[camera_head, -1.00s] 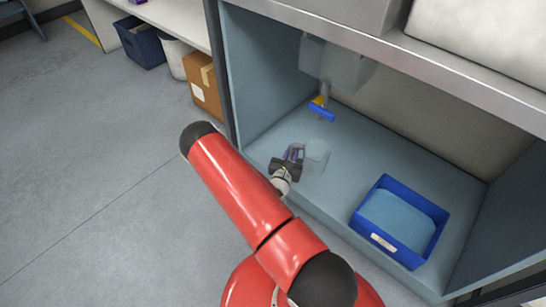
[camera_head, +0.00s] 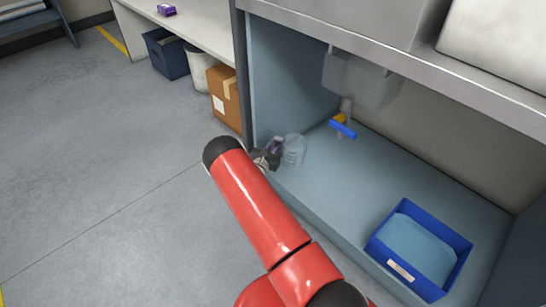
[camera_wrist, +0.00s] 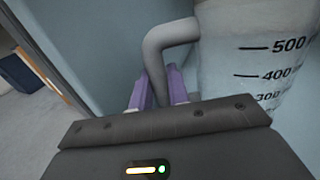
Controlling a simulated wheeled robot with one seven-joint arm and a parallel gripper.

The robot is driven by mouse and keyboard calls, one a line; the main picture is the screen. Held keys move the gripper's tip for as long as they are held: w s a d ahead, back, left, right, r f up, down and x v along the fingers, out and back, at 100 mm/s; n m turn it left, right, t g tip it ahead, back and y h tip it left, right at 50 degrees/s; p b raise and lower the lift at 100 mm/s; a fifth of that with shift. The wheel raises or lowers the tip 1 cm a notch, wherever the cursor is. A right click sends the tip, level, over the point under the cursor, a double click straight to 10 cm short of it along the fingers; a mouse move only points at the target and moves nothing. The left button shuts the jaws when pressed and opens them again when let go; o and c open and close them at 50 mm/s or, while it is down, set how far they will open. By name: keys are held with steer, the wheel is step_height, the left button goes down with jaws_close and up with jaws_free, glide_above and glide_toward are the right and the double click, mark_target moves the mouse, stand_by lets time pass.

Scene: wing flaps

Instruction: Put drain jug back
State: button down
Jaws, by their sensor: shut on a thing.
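The drain jug (camera_head: 295,150) is a clear, pale, graduated jug near the left front of the cabinet's floor. In the wrist view the jug (camera_wrist: 262,75) fills the right side, with its printed marks showing and its grey handle (camera_wrist: 170,38) reaching left. My gripper (camera_head: 274,147) is shut on the handle, with its purple fingers (camera_wrist: 157,88) on either side of it. The jug looks about upright. I cannot tell whether its base touches the floor. A drain tap with a blue lever (camera_head: 343,129) hangs under the basin (camera_head: 360,80), right of the jug.
A blue bin (camera_head: 418,250) with a light blue cloth-like item stands at the cabinet's right. The cabinet's left wall (camera_head: 290,85) is close beside the jug. A cardboard box (camera_head: 224,95) stands outside to the left. The cabinet floor between jug and bin is clear.

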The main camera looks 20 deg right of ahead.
steer(key=shift+w+f+b, duration=0.2)
steer(key=shift+f+b, duration=0.3)
steer(key=shift+f, duration=2.1)
steer(key=shift+f, duration=0.15)
steer(key=c, duration=1.3)
jaws_free()
steer(key=shift+c, duration=0.2)
